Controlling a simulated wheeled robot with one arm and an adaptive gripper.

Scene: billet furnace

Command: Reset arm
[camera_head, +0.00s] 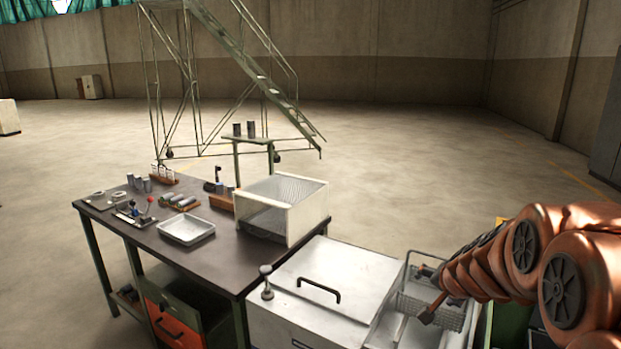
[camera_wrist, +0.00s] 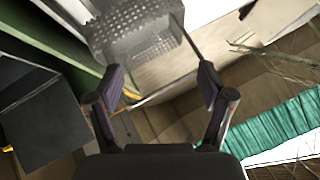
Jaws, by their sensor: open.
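My arm comes in from the right in the head view, and my gripper (camera_head: 427,293) hangs at the wire basket (camera_head: 452,312) beside the white furnace box (camera_head: 335,275). In the wrist view my gripper (camera_wrist: 161,78) has its two dark fingers spread wide apart with nothing between them. A perforated metal basket (camera_wrist: 140,42) shows beyond the fingers at the top of that view. I cannot tell from these views whether a finger touches the basket.
The furnace lid has a black handle (camera_head: 319,290). A dark workbench (camera_head: 215,255) to the left carries a white tray (camera_head: 186,230), a white-framed mesh box (camera_head: 285,210) and several small cylinders. A green stair platform (camera_head: 225,75) stands behind. The floor beyond is open.

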